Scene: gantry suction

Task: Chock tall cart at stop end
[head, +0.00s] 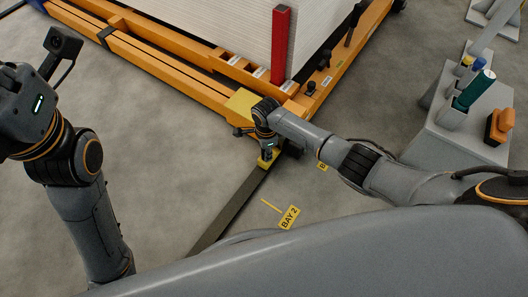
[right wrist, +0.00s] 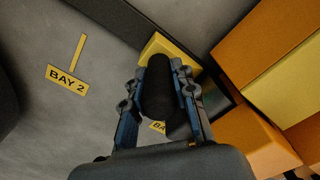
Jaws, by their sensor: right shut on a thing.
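The tall cart (head: 180,78) has an orange frame and carries a tall white stack. A red post (head: 281,45) and a yellow plate (head: 241,102) are at its near corner. A yellow chock (head: 267,161) is on or just above the floor at that corner, by the end of a dark floor strip (head: 228,212). My right gripper (head: 267,148) is shut on its black grip (right wrist: 157,90); the chock's yellow body also shows in the right wrist view (right wrist: 163,47). I cannot tell whether the chock touches a wheel.
A yellow BAY 2 label (head: 289,217) lies on the floor right of the strip. The floor between the left arm and the strip is clear.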

